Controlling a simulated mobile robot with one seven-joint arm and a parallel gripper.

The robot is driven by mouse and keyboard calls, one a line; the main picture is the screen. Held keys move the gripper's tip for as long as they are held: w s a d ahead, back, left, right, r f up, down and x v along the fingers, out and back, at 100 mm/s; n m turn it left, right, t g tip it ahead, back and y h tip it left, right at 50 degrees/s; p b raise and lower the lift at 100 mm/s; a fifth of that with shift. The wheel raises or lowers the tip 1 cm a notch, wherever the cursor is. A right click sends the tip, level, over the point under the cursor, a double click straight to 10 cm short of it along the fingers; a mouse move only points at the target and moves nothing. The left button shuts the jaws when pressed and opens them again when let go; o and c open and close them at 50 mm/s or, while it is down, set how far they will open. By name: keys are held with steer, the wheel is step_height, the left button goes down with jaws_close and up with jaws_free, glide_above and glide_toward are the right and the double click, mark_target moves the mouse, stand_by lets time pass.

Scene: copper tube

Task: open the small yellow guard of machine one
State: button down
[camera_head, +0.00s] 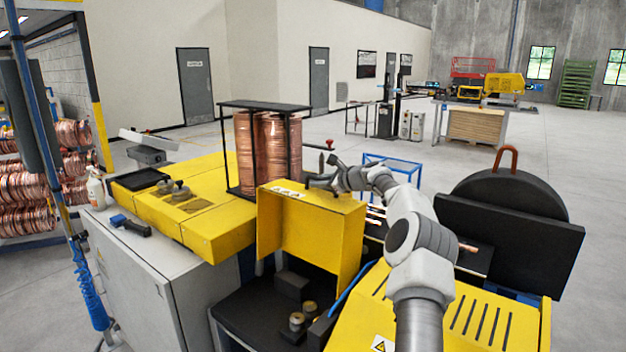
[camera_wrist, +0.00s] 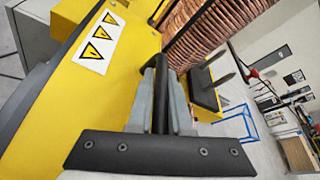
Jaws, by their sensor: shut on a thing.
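The small yellow guard (camera_head: 310,230) stands raised in the middle of the head view, with the dark machine bed and small rollers showing below it. Its yellow face with a white label of warning triangles fills the left of the wrist view (camera_wrist: 128,62). My gripper (camera_head: 322,180) is at the top edge of the guard. In the wrist view my gripper (camera_wrist: 163,88) has its two grey fingers closed on both sides of a black bar handle (camera_wrist: 163,100) beside the guard. Where the handle joins the guard is hard to see.
Copper coils (camera_head: 262,150) stand in a black frame behind the guard. A yellow-topped cabinet (camera_head: 190,210) is on the left. A slotted yellow cover (camera_head: 490,325) and a dark round-backed plate (camera_head: 515,235) are on the right. A blue frame (camera_head: 400,165) stands behind.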

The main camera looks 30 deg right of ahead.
steer(key=shift+w+a, duration=0.15)
steer(key=shift+a, duration=0.05)
steer(key=c, duration=0.8)
jaws_free()
steer(key=shift+f, duration=0.1)
steer(key=shift+c, duration=0.2)
steer(key=shift+d, duration=0.1)
steer(key=shift+s+d, duration=0.1)
steer(key=shift+s, duration=0.2)
steer(key=b+v, duration=0.2)
steer(key=v, duration=0.3)
steer(key=b+v, duration=0.2)
steer(key=v, duration=0.4)
steer(key=b+v, duration=0.2)
steer(key=v, duration=0.4)
steer(key=shift+w+r, duration=0.15)
steer(key=shift+r, duration=0.15)
